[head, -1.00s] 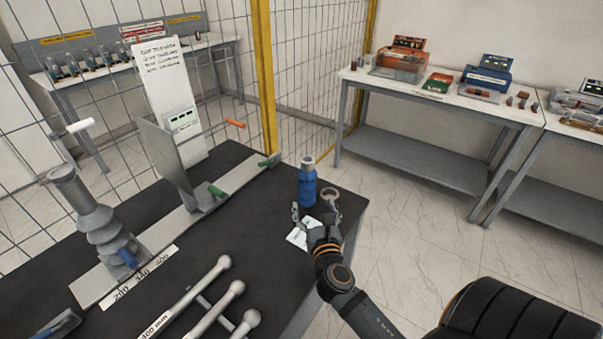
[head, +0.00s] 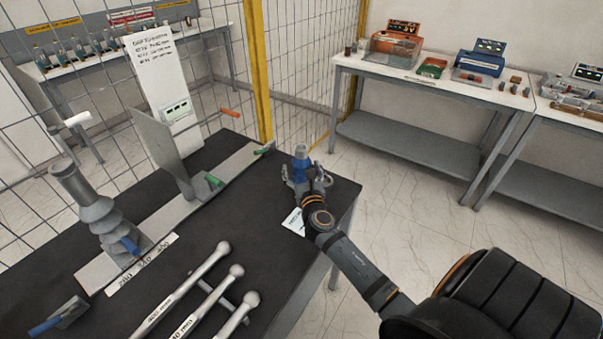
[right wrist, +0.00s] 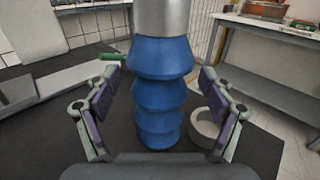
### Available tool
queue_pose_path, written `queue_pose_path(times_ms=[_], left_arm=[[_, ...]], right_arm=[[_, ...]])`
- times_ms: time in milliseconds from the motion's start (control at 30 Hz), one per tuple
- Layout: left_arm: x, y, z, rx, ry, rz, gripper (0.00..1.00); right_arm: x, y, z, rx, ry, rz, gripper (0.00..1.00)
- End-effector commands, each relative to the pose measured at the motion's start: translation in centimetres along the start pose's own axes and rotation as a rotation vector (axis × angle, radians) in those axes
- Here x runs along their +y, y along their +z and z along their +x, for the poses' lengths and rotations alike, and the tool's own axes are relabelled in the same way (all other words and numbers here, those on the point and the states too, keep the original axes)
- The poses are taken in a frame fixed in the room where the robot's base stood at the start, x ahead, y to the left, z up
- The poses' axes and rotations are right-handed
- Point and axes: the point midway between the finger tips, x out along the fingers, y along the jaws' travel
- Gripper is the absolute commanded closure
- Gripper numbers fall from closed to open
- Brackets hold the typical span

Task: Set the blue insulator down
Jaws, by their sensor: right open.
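The blue insulator (head: 301,169) stands upright on the black tabletop (head: 255,195), near its far right corner. It has ribbed blue sections and a grey metal top. In the right wrist view the insulator (right wrist: 161,95) fills the middle. My right gripper (head: 306,178) is open, with one finger on each side of the insulator; in the right wrist view the fingers (right wrist: 160,112) show gaps on both sides. A light ring (right wrist: 206,124) lies beside the insulator, behind the right finger. My left gripper is not in view.
A grey ribbed insulator (head: 95,212) stands on the left of the table by a number strip. Several grey rods (head: 185,288) lie at the front. An upright grey plate (head: 163,152) and green handles stand mid-table. A white card (head: 293,222) lies near the gripper.

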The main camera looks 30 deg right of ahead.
Motion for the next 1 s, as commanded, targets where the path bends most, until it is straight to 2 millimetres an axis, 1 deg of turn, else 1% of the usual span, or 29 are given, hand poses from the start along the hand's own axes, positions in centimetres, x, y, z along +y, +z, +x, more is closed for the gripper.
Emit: queue_pose_path(times_ms=[33,100,233,267,800,833,1000], left_arm=[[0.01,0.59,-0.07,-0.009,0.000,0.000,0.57],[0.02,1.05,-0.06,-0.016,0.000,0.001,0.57],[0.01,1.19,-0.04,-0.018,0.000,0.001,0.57],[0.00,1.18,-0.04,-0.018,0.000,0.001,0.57],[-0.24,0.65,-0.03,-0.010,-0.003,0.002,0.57],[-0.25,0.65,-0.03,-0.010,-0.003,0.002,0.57],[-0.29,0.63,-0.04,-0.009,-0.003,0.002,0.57]], right_arm=[[-0.01,0.03,0.32,0.000,0.000,0.000,0.18],[-0.01,-0.03,0.43,0.000,0.000,0.000,0.18],[-0.01,-0.05,0.39,0.000,0.000,0.000,0.18],[-0.01,-0.05,0.39,0.000,0.000,0.000,0.20],[0.00,-0.06,0.36,0.001,0.000,0.000,0.94],[0.00,-0.06,0.36,0.001,0.000,0.000,0.97],[0.03,0.09,0.38,-0.002,0.001,0.000,0.97]])
